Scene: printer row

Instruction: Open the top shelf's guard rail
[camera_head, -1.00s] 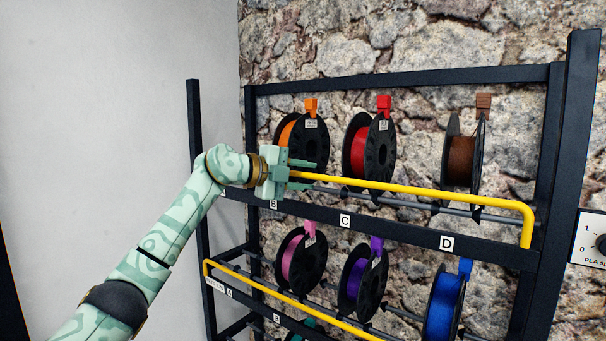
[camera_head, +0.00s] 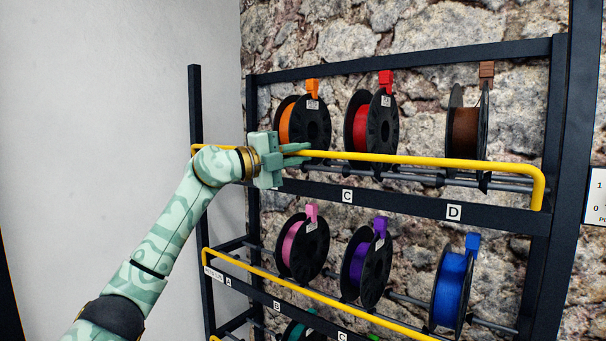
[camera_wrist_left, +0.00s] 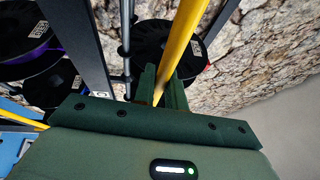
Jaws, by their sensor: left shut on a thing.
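The top shelf's yellow guard rail (camera_head: 430,160) runs along the front of the top shelf, with its bent right end by the right post. Its left end shows beyond my arm in the head view. My left gripper (camera_head: 297,149) is shut on the rail left of its middle, in front of the orange spool (camera_head: 287,122). In the left wrist view the rail (camera_wrist_left: 183,38) passes between the fingers (camera_wrist_left: 163,85). The stretch of rail behind my wrist is hidden. My right gripper is not in view.
A red spool (camera_head: 361,128) and a brown spool (camera_head: 465,130) stand on the top shelf behind the rail. A lower yellow rail (camera_head: 300,287) fronts pink, purple and blue spools. Black posts (camera_head: 197,110) frame the rack; a stone wall is behind. Free room lies left.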

